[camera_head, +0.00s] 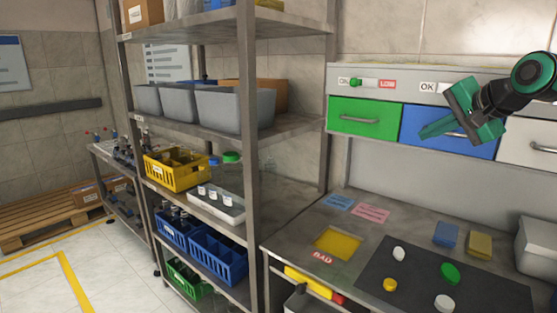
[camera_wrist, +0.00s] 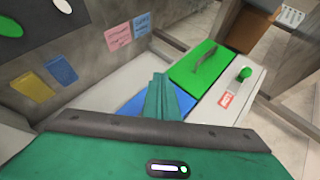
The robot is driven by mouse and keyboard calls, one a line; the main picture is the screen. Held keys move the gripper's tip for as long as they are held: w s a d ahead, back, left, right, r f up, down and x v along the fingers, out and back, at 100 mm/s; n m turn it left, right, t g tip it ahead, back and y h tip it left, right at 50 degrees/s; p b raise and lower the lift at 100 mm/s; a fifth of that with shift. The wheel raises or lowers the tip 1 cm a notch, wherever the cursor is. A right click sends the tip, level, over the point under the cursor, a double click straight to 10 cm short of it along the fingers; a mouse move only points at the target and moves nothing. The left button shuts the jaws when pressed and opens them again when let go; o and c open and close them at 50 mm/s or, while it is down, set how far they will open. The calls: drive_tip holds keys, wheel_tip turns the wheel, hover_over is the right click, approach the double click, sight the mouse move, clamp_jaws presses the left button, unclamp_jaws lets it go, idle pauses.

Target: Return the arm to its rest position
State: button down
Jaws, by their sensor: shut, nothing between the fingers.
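My gripper (camera_head: 428,131) is at the upper right of the head view, held up in front of the drawer row. In the wrist view the closed fingers (camera_wrist: 162,90) stand in front of the blue drawer (camera_wrist: 140,104). I cannot tell how far they are from it.
The green drawer (camera_head: 366,117) and white drawer (camera_head: 528,152) flank the blue one. Below, a workbench (camera_head: 300,237) carries a dark mat (camera_head: 420,275) with several caps, plus blue and yellow blocks (camera_head: 479,244). A metal shelf post (camera_head: 251,150) stands left. The space between drawers and bench looks clear.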

drive_tip(key=s+d+f+n+g+h, duration=0.1)
drive_tip(key=s+f+g, duration=0.4)
drive_tip(key=s+f, duration=0.8)
drive_tip(key=s+d+f+n+g+h, duration=0.1)
drive_tip(key=s+f+n+g, duration=0.3)
drive_tip(key=s+f, duration=1)
drive_tip(key=s+g, duration=0.2)
drive_tip(key=s, duration=0.6)
drive_tip(key=shift+d, duration=0.4)
drive_tip(key=shift+s+f, duration=0.1)
